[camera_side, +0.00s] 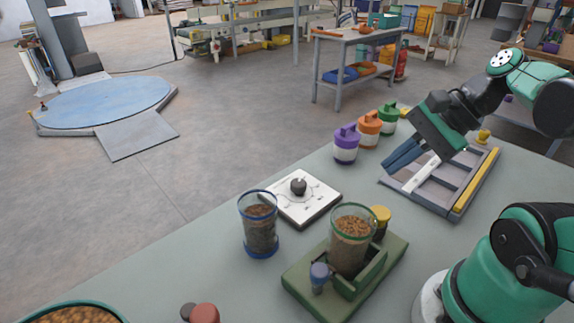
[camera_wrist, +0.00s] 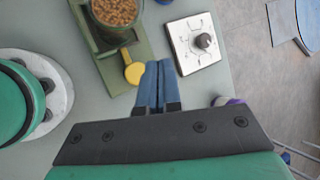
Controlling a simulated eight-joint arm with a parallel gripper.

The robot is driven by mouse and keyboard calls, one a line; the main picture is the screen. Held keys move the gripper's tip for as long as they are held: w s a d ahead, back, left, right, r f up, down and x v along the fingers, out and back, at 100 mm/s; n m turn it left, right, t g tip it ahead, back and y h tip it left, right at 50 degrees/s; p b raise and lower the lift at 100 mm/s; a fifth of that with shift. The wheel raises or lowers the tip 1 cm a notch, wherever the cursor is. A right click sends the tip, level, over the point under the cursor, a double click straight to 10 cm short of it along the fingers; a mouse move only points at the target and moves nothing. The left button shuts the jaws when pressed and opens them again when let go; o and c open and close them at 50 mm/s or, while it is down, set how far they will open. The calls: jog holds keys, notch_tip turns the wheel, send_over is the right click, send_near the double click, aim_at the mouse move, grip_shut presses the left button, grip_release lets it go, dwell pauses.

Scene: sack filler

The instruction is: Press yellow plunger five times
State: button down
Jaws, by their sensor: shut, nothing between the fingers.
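The yellow plunger (camera_side: 380,215) has a round yellow cap on a dark body and stands at the back corner of a green filler base (camera_side: 295,275). It also shows in the wrist view as a yellow disc (camera_wrist: 133,72), just left of my fingertips. My gripper (camera_side: 388,166) has blue fingers closed together with nothing between them. In the side view the fingers slant down to the left, above and behind the plunger, apart from it. In the wrist view my gripper (camera_wrist: 158,66) appears between the plunger and a white dial panel.
A clear cup of brown pellets (camera_side: 350,246) stands on the base, with a blue knob (camera_side: 319,273) in front. Another filled cup (camera_side: 259,232) and the white dial panel (camera_side: 300,197) are left. Several lidded jars (camera_side: 346,147) and a grey tray (camera_side: 425,200) are farther back.

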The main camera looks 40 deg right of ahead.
send_over(377, 212)
jog(key=f, duration=0.3)
jog(key=d+f, duration=0.1)
jog(key=f, duration=0.1)
jog(key=shift+s+f, duration=0.1)
jog(key=shift+s, duration=0.2)
jog(key=shift+a+f, duration=0.1)
jog(key=shift+f, duration=0.45)
dwell(1.2)
jog(key=shift+f, duration=0.45)
jog(key=shift+s+f, duration=0.1)
jog(key=shift+f, duration=0.9)
dwell(0.9)
jog(key=shift+r, duration=0.15)
dwell(0.4)
jog(key=shift+s+a+r, duration=0.15)
jog(key=shift+a+r, duration=0.05)
jog(key=shift+r, duration=0.25)
jog(key=shift+s+a+r, duration=0.15)
jog(key=shift+a+r, duration=0.05)
jog(key=shift+r, duration=0.25)
jog(key=shift+r, duration=0.15)
